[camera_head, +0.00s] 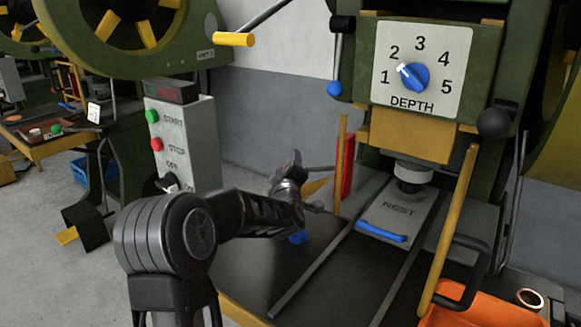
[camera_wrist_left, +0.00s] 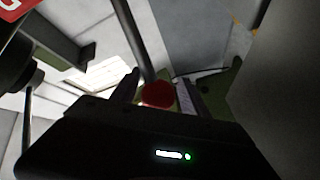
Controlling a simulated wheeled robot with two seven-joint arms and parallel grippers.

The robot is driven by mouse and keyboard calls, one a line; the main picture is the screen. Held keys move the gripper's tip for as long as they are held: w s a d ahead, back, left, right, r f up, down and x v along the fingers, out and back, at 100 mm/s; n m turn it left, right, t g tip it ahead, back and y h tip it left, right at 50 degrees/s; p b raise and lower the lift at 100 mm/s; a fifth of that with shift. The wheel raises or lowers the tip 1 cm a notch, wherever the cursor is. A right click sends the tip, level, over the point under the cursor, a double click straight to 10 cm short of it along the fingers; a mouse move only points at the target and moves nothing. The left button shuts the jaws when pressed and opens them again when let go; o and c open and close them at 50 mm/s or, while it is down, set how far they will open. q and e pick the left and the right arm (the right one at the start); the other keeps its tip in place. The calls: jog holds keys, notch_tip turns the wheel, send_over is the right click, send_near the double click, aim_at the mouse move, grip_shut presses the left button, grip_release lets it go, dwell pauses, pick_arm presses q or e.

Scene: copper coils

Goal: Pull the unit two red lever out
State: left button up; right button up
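In the left wrist view a red round knob (camera_wrist_left: 158,95) on a grey rod (camera_wrist_left: 139,40) lies between the fingers of my left gripper (camera_wrist_left: 160,88). The fingers look apart, with a gap beside the knob. In the head view my left gripper (camera_head: 303,190) is at the left side of the press, over the dark table. A thin rod (camera_head: 321,168) runs from near the gripper towards the press; the knob is mostly hidden there. My right gripper is not in view.
The press has a depth dial (camera_head: 414,77), a nest plate (camera_head: 400,208) with a blue handle (camera_head: 381,232), and a yellow post (camera_head: 341,165). A control box (camera_head: 183,140) stands left. An orange bin (camera_head: 470,312) sits front right. A blue object (camera_head: 298,238) is below my gripper.

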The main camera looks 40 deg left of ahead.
pick_arm(q)
jog(key=shift+d, duration=0.1)
jog(key=v, duration=0.7)
jog(key=shift+s+d+p, duration=0.25)
jog(key=shift+p, duration=0.05)
dwell(0.5)
